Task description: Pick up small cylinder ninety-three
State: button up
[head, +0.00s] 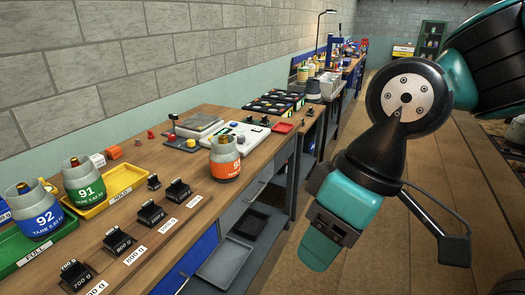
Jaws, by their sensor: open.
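Small cylinder ninety-three (225,158) is a squat grey bottle with an orange label band and a brass valve inside its collar. It stands upright on the wooden bench, near the front edge, just in front of a white device. My gripper (330,232) is at the end of my teal and black arm, right of the bench over the floor. It is well apart from the cylinder, with a wide gap between them. The gripper is open and nothing shows in it; its fingertips are hard to make out from this angle.
Blue-banded cylinder 92 (38,212) stands in a green tray (60,243). Several black weights (150,213) line the bench front. A white device (236,133) and grey scale (199,126) sit behind ninety-three. The wooden floor (400,265) is clear.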

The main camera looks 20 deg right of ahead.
aim_at(224, 158)
jog(key=z, duration=0.15)
jog(key=i, duration=1.25)
jog(key=u, duration=0.5)
